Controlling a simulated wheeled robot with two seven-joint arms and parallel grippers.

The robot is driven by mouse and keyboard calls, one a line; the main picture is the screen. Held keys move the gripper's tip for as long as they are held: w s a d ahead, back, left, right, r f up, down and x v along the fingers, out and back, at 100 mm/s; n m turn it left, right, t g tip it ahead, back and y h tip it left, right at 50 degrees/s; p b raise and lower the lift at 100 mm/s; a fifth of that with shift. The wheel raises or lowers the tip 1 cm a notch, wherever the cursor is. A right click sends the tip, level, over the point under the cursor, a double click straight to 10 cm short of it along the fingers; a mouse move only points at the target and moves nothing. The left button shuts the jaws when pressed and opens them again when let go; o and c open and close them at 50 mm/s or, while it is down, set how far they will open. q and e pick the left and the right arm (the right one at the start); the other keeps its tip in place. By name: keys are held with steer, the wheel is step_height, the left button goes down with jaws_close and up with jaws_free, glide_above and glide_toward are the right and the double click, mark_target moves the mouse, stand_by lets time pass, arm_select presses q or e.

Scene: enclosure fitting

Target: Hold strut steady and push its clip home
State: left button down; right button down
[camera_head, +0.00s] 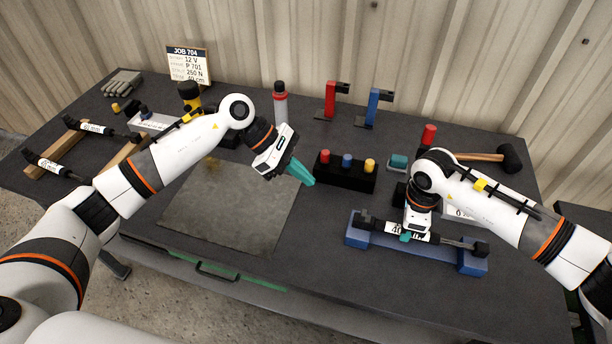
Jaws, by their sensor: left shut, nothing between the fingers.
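A strut (440,239) with a dark body, a white label and dark end pieces lies along a blue cradle (380,241) at the front right of the bench. My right gripper (406,236) points down at the strut's labelled part. One teal fingertip shows at the strut's near side; the other finger is hidden, so its grip is unclear. My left gripper (301,172) is shut and empty, its teal fingers together above the grey mat, away from the strut. I cannot make out the clip clearly; a dark end piece (361,217) sits at the strut's left end.
A black block (344,178) with red, blue and yellow caps stands between my grippers. Red (331,98) and blue (374,106) stands, a bottle (280,105) and a mallet (508,157) are behind. The grey mat (222,215) is clear. More struts (50,166) lie left.

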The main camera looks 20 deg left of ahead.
steer(key=c, duration=1.1)
jaws_free()
steer(key=shift+r, duration=0.1)
